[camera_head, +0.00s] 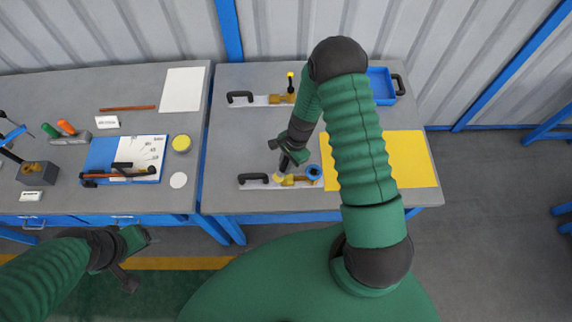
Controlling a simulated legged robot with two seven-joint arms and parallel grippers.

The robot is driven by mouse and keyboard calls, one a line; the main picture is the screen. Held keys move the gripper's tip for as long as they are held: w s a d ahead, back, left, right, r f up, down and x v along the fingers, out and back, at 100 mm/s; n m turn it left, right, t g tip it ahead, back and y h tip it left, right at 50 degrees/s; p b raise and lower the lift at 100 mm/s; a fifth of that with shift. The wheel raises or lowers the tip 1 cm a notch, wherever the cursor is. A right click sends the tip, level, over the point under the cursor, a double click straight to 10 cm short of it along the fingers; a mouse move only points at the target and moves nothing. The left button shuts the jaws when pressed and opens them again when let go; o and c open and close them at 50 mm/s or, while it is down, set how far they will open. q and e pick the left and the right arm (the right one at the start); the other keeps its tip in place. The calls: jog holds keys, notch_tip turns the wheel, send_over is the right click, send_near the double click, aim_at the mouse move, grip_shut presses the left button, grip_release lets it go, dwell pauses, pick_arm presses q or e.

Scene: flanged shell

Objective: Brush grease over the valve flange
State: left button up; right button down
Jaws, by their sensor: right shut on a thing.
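The valve (290,181) lies on the right-hand table, with a brass body, a black handle at its left and a blue round flange (313,173) at its right end. My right gripper (288,155) is above the valve, pointing down, shut on a small dark tool that looks like the brush (284,165). The tool's lower end is at the brass body, left of the blue flange; I cannot tell whether it touches. My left gripper (138,259) is open and empty, low in front of the left table. A yellow-topped tin (181,143) stands on the left table.
A second valve assembly (275,99) lies behind. A yellow sheet (408,160) lies right, partly behind my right arm, with a blue tray (381,87) at the back. The left table holds a blue clipboard (98,152), screwdrivers and a white sheet (183,90).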

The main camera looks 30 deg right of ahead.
aim_at(284, 163)
jog(key=r+p, duration=0.1)
jog(key=r, duration=0.2)
jog(key=shift+a+r+p, duration=0.1)
jog(key=shift+a+p, duration=0.1)
jog(key=shift+p, duration=0.2)
jog(key=shift+p+v, duration=0.9)
jog(key=shift+v, duration=0.2)
jog(key=shift+a+r, duration=0.15)
jog(key=shift+r, duration=0.25)
jog(key=shift+a, duration=0.1)
jog(key=shift+f, duration=0.1)
